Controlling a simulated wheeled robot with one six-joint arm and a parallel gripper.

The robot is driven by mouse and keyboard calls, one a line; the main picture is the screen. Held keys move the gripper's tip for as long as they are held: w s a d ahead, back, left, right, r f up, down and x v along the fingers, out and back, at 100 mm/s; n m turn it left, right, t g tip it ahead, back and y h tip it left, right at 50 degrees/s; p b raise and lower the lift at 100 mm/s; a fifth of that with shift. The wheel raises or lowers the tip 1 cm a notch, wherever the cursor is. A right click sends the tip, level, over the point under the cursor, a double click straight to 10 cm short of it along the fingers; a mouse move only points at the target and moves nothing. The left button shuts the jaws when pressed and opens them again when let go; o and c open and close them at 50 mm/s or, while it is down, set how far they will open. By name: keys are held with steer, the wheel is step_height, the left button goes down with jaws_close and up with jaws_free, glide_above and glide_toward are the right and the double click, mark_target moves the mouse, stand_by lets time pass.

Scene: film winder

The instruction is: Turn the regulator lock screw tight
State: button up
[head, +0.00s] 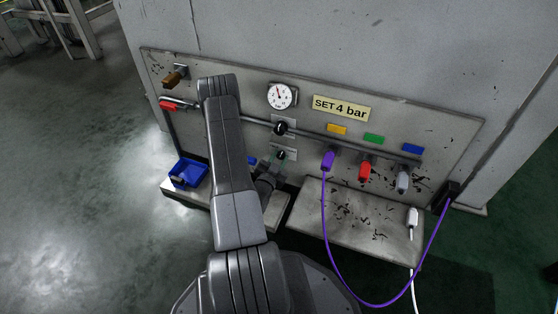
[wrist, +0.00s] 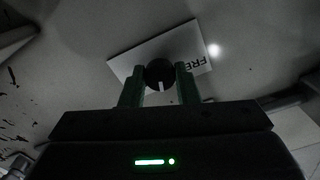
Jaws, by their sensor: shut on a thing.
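The regulator lock screw is a small dark round knob on a pale plate, low on the panel under the gauge, in the head view (head: 282,155). In the wrist view the lock screw (wrist: 158,72) shows a white mark pointing down the picture. My gripper (wrist: 160,80) is shut on it, one green finger on each side. In the head view my gripper (head: 277,165) is at the lower plate, partly hidden by my arm. The plate's label (wrist: 193,63) reads "FRE", upside down, the rest covered. The black regulator knob (head: 281,128) sits just above.
A gauge (head: 282,96) and a "SET 4 bar" sign (head: 341,108) are above. Purple (head: 328,160), red (head: 364,171) and grey (head: 402,180) connectors hang at right. A blue bin (head: 187,173) stands left.

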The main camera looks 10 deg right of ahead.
steer(key=m, duration=0.4)
steer(key=shift+m, duration=2.3)
steer(key=o, duration=1)
steer(key=shift+c, duration=0.2)
steer(key=p+v, duration=0.3)
steer(key=v, duration=1.1)
steer(key=shift+p, duration=0.35)
steer(key=shift+w, duration=0.1)
